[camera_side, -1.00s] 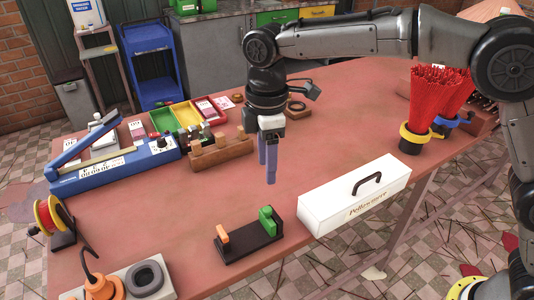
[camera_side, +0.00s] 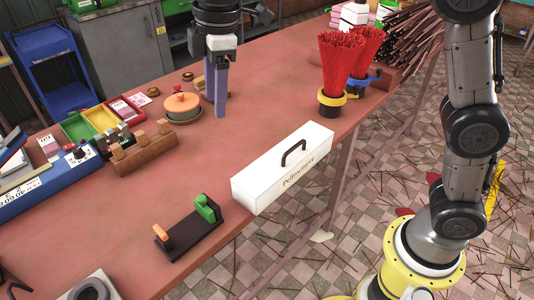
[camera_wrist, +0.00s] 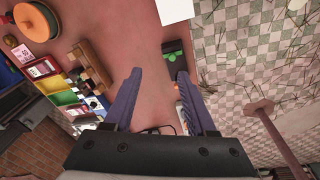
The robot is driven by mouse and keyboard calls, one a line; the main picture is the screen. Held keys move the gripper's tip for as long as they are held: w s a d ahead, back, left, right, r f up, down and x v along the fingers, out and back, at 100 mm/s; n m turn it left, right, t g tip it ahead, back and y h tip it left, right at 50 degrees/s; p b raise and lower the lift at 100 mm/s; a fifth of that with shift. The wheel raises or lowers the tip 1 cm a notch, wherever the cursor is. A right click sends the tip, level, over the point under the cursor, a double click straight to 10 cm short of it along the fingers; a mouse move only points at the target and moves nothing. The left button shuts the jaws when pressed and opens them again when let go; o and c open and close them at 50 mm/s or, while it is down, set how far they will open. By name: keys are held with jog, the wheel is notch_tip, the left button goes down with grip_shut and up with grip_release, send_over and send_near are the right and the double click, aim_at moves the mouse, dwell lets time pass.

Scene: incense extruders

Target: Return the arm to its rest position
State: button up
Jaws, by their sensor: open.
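My gripper (camera_side: 220,113) hangs fingers-down above the red-brown table (camera_side: 235,145), with nothing between its fingers. In the side view it is right of the orange-lidded pot (camera_side: 183,104) and left of the red incense bundles (camera_side: 340,65). In the wrist view my gripper (camera_wrist: 159,76) shows two blue-grey fingers spread apart, with bare table between the tips. Its exact height above the table is hard to tell.
A white box with a black handle (camera_side: 283,168) lies near the table's front edge. A wooden block rack (camera_side: 143,152) and a blue device (camera_side: 40,190) stand left. A small stand with green and orange parts (camera_side: 188,232) is in front. The table around my gripper is mostly clear.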

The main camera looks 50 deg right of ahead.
jog(key=s+d+r+m+t, duration=0.35)
jog(key=s+d+m, duration=0.25)
jog(key=s+d, duration=0.9)
jog(key=s+d+f+m, duration=0.3)
jog(key=s+f+m, duration=0.4)
jog(key=s+f, duration=0.3)
jog(key=shift+m+t+h, duration=0.3)
jog(key=shift+t, duration=0.05)
jog(key=shift+s, duration=0.1)
